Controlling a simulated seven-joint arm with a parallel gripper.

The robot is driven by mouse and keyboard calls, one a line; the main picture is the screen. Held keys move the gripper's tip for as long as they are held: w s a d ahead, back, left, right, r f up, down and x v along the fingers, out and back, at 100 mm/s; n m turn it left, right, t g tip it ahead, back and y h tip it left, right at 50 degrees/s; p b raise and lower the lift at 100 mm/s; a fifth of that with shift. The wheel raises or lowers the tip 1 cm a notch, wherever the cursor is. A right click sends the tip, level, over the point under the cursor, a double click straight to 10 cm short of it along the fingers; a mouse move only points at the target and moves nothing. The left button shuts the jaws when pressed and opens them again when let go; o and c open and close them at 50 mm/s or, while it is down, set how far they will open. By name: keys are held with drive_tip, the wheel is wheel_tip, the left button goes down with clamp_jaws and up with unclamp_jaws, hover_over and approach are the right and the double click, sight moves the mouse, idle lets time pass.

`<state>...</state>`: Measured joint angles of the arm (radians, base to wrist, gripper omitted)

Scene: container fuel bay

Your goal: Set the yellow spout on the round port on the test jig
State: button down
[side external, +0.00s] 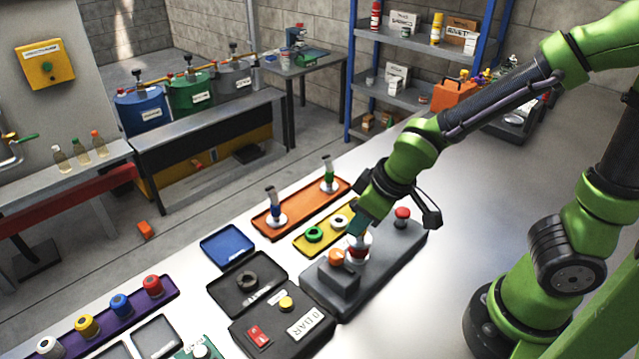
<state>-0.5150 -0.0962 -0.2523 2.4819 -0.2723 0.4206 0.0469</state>
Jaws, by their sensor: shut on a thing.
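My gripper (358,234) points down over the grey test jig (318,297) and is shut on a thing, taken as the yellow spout. Its stem is hidden by the jaws and no yellow shows there. Just below the jaws is a white and red part (356,249), low over the jig between the orange knob and the red button. The round port is not clearly seen, and I cannot tell whether the held piece touches it.
The jig carries an orange knob (336,257) and a red button (402,214). A yellow tray (308,248) with rings lies close behind. A blue tray (228,246), black tray (222,292) and dark box (305,347) are left. The table right of the jig is clear.

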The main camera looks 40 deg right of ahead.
drive_tip(key=shift+f, duration=0.7)
idle(0.7)
drive_tip(key=shift+c, duration=2.3)
unclamp_jaws()
drive_tip(key=shift+r, duration=4)
drive_tip(key=s+d+r+m+t+y, duration=0.1)
drive_tip(key=s+d+r+m+t, duration=0.1)
drive_tip(key=s+r+m, duration=0.4)
drive_tip(key=shift+s+d+r+m+t, duration=0.2)
drive_tip(key=shift+d+r+m+t, duration=0.15)
drive_tip(key=shift+d+r, duration=0.45)
